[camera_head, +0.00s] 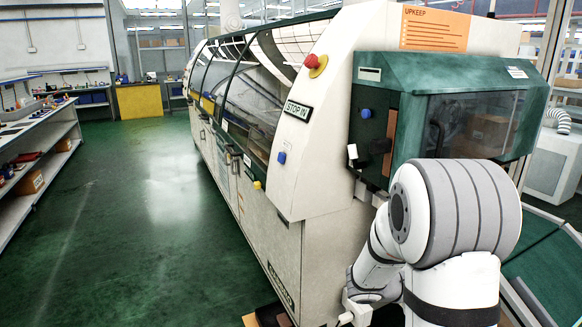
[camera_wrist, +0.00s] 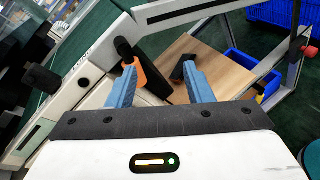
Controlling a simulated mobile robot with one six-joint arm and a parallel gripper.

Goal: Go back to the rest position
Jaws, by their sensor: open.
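My gripper (camera_wrist: 160,72) shows in the wrist view with its two blue fingers and dark tips spread apart. A black bar-like handle (camera_wrist: 148,80) on a pale machine part lies beyond the gap between the fingers, nearer the left one. I cannot tell whether it touches a finger. An orange patch shows beside the left fingertip. In the head view my white and grey arm stands at the right, in front of the machine's green hooded end (camera_head: 440,75). The fingers cannot be made out there.
The long cream soldering machine (camera_head: 330,150) fills the middle, with a red stop button (camera_head: 316,64) on its end. A shelf bench (camera_head: 40,140) stands at the left. The green floor (camera_head: 140,200) between is clear. The wrist view shows a wooden board (camera_wrist: 222,68) and a blue bin (camera_wrist: 262,85).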

